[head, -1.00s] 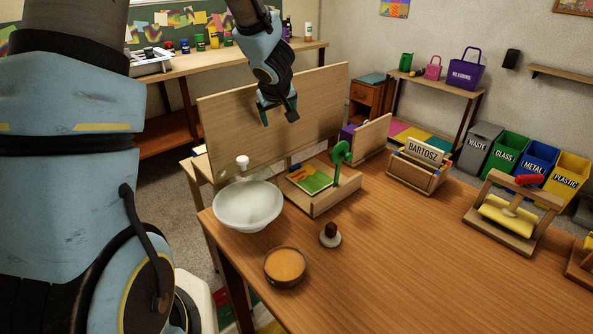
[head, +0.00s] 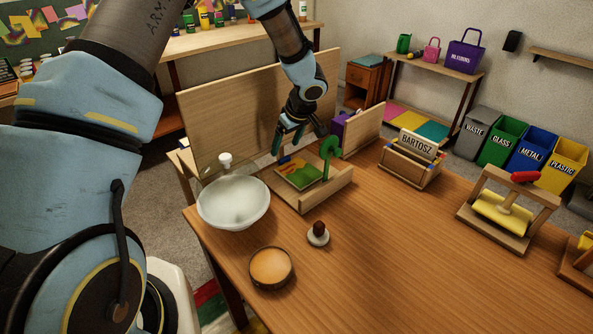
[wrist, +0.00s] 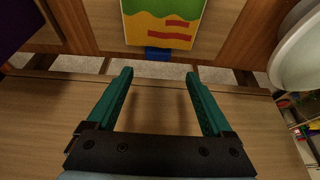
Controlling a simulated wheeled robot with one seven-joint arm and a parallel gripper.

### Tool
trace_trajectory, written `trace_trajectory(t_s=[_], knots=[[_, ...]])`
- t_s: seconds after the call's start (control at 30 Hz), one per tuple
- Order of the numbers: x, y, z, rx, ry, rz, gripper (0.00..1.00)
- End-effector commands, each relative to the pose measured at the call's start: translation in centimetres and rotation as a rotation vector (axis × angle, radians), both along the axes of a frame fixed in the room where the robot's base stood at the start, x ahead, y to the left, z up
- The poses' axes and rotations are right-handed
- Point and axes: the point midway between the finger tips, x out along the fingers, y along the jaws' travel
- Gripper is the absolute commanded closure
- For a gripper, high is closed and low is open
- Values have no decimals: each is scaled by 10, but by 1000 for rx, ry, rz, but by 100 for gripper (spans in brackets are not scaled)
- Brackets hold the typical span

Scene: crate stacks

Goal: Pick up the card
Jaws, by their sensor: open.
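The card (head: 299,174), coloured green, yellow and red, lies in a wooden tray (head: 315,202) on the table. In the wrist view the card (wrist: 162,25) is at the top centre, cut off by the frame edge, with a small blue piece (wrist: 158,54) at its near edge. My gripper (head: 298,141) is open and empty, above the tray's back side and apart from the card. In the wrist view its two green fingers (wrist: 159,76) point toward the card.
A white bowl (head: 234,203) is to the left, and a tall wooden board (head: 235,115) stands behind. A round orange-topped dish (head: 270,268) and a small stamp (head: 318,234) sit in front. A name holder (head: 409,162) is to the right.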

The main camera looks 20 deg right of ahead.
Motion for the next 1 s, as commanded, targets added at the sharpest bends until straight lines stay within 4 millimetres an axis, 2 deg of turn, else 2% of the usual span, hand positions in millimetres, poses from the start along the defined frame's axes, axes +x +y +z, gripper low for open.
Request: trace_trajectory(t_s=[0.4,0.7,1.0], knots=[[17,1,-46,-1,1,0,15],[19,1,-50,-2,-1,0,16],[19,1,-50,-2,-1,0,50]])
